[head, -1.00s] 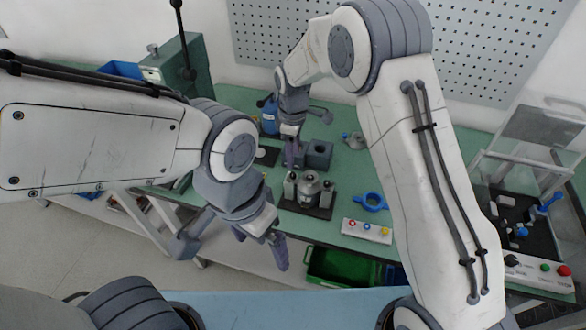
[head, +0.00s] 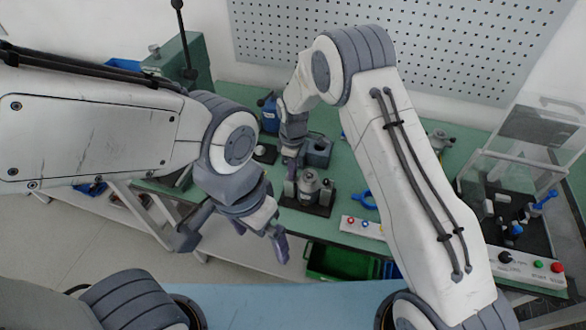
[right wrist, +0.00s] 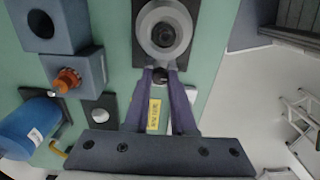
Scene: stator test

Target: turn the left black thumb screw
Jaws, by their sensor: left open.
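The stator fixture is a dark plate (head: 317,207) on the green bench with a round metal part (head: 309,184) in its middle. The right black thumb screw (head: 327,186) stands beside that part. My right gripper (head: 291,171) is at the fixture's left side, pointing down. In the right wrist view, the left black thumb screw (right wrist: 160,76) lies between the two purple fingertips of my right gripper (right wrist: 161,73). The knob nearly fills the gap; contact is too small to judge. My left gripper (head: 281,245) is open and empty, in front of the bench edge.
A grey block with a hole (head: 318,152) stands behind the fixture. A blue bottle (head: 270,117) is at the back left. A green bin (head: 340,262) is below the bench edge.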

